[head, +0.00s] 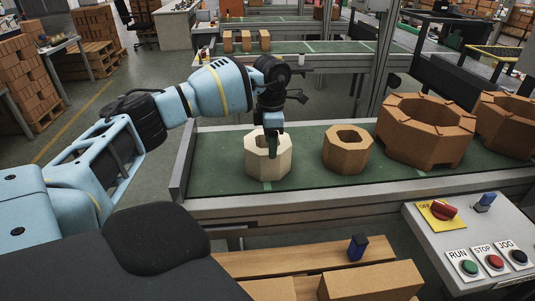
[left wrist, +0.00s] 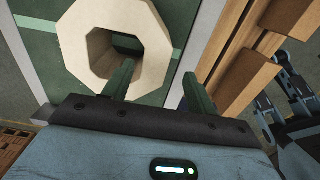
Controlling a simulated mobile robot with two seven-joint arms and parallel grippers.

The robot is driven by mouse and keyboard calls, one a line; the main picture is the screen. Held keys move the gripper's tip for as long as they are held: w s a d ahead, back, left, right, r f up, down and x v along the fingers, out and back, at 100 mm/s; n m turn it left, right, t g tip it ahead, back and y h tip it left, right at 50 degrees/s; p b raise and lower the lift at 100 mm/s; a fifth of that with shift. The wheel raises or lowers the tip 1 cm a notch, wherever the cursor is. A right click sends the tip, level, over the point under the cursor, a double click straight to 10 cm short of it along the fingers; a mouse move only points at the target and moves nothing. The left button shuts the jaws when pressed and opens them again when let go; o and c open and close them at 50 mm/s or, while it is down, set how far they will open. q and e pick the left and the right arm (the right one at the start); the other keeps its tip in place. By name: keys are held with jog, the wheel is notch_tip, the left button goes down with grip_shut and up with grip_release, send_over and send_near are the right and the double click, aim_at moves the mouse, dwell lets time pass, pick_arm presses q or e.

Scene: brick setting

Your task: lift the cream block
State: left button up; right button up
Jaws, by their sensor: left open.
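The cream block (head: 254,166), an eight-sided ring with a hole through its middle, stands on the green conveyor belt (head: 215,165). It also shows in the left wrist view (left wrist: 80,22). My left gripper (head: 273,140) comes down over it from above, pointing down. In the left wrist view my open left gripper (left wrist: 158,70) has one finger over the block's hole and the other outside its rim, with a stretch of the wall between them. I cannot tell how deep the fingers reach or whether they touch. No right gripper shows in the head view.
A smaller orange ring block (head: 347,155) stands to the right, with larger brown rings (head: 425,130) beyond it. A control panel (head: 480,240) with buttons sits front right. Wooden planks (head: 300,258) lie in front of the conveyor. Dark, jointed parts (left wrist: 275,110) show at the wrist view's right.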

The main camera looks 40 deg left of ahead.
pick_arm(q)
jog(key=shift+w+a+f, duration=0.1)
jog(key=shift+a+f, duration=0.05)
jog(key=shift+f, duration=1.35)
jog(key=shift+a+f, duration=0.15)
jog(key=shift+f, duration=1.35)
grip_shut()
jog(key=shift+w+r, duration=0.1)
jog(key=shift+r, duration=0.1)
